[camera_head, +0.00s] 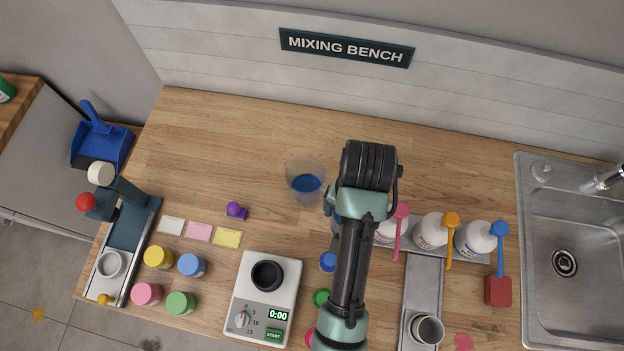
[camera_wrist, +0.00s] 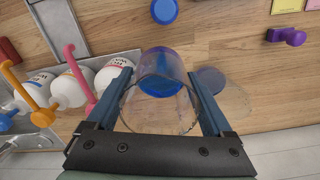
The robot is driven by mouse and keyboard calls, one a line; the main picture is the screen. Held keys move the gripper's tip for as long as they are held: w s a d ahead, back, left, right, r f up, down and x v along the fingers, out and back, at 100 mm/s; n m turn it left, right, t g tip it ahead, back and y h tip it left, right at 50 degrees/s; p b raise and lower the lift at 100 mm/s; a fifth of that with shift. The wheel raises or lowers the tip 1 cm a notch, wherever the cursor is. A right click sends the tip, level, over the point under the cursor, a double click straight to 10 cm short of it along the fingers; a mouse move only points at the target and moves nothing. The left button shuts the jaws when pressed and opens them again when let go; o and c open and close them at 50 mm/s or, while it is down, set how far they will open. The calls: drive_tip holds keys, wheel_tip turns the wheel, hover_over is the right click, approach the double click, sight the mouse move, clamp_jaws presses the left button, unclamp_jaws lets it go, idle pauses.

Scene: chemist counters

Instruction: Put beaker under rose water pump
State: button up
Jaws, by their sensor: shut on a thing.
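The clear beaker (camera_head: 305,172) is left of my arm in the head view, above the wooden bench, with blue showing at its bottom. In the wrist view the beaker (camera_wrist: 160,105) is between the fingers of my gripper (camera_wrist: 160,75), which is shut on it. The head view mostly hides the fingers behind my arm. Pump bottles stand in a row to the right: one with a pink pump (camera_head: 401,212), one with an orange pump (camera_head: 452,220) and one with a blue pump (camera_head: 499,230). The pink pump also shows in the wrist view (camera_wrist: 75,65). Their labels are unreadable.
A metal tray (camera_head: 424,275) runs forward from the bottles, with a cup (camera_head: 428,330) at its near end. A scale-like timer device (camera_head: 262,300), several coloured jars and a purple object (camera_head: 236,210) are left. A sink (camera_head: 585,290) is right. The back bench is clear.

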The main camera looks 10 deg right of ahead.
drive_tip(key=shift+f+p, duration=0.65)
drive_tip(key=shift+f, duration=4.3)
drive_tip(key=shift+f, duration=0.15)
drive_tip(key=o, duration=1.3)
